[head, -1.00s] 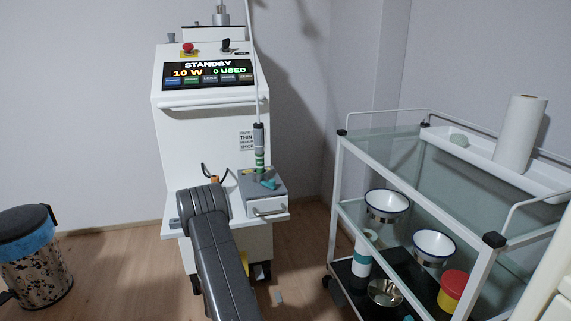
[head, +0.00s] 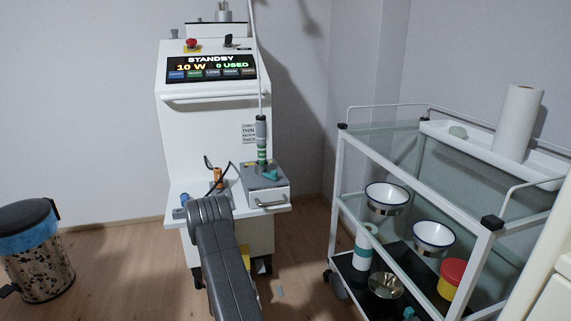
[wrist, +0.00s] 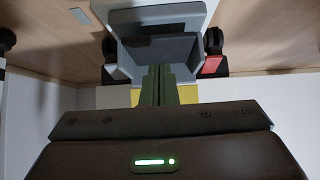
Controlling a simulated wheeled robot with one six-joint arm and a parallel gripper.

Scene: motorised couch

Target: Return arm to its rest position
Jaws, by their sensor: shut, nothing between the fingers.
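My arm shows as a dark grey link (head: 224,262) in the head view, reaching from the bottom edge up to the front of the white machine. My gripper is hidden behind it there. In the wrist view my gripper (wrist: 156,70) is shut and empty, its two fingers together. They point toward a grey open-fronted holder (wrist: 160,48) with dark wheels on either side. A yellow patch shows just beyond the fingers. I cannot tell whether the fingers touch anything.
The white machine (head: 211,115) shows STANDBY, 10 W and 0 USED. A handpiece (head: 261,138) stands on its small drawer box (head: 264,187). A glass trolley (head: 338,190) with bowls stands at right, a bin (head: 38,262) at left. Open floor lies between bin and machine.

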